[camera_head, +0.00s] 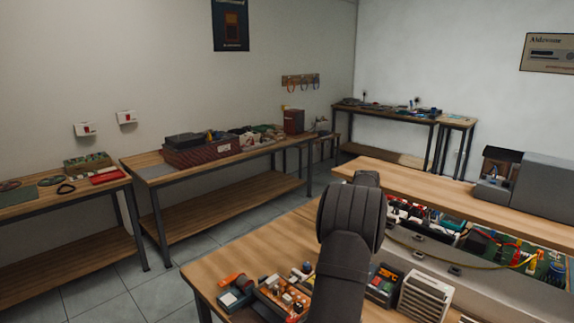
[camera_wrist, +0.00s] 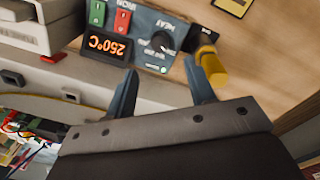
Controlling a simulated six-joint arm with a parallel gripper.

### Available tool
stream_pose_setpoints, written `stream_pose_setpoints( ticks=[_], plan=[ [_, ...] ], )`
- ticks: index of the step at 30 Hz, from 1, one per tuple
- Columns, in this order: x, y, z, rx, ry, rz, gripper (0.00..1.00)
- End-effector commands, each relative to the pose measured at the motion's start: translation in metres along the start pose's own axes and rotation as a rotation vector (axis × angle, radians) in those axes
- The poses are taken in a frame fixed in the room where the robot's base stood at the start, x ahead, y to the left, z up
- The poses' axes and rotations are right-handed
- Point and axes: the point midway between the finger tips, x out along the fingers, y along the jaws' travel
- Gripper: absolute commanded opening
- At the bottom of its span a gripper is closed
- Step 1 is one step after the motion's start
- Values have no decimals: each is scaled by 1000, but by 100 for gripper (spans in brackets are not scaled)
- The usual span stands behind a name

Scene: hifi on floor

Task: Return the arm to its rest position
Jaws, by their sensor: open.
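My arm rises dark grey in the middle foreground of the head view, over the near wooden bench (camera_head: 222,262). My gripper (camera_wrist: 159,68) shows in the wrist view with its two fingers apart and nothing between them. Beyond the fingertips is a soldering station (camera_wrist: 140,30) with a 250°C display, red and green switches and a heat knob. A yellow-handled tool (camera_wrist: 213,70) is beside the right finger; I cannot tell whether they touch. The gripper's fingers cannot be made out in the head view.
An opened hifi chassis (camera_head: 480,275) with wires and boards fills the bench's right side. A white vented box (camera_head: 425,297) and small parts stand near my arm. A grey box (camera_head: 540,182) is on the bench behind. Side benches (camera_head: 135,162) line the left wall; tiled floor lies between.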

Motion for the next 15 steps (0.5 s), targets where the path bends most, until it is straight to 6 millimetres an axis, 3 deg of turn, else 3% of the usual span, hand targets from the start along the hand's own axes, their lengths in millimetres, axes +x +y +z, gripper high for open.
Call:
stream_pose_setpoints(
  ticks=[9, 15],
  plan=[
    [61, 0, 1, 0, -4, -1, 50],
    [81, 0, 0, 0, -1, 0, 50]
  ],
)
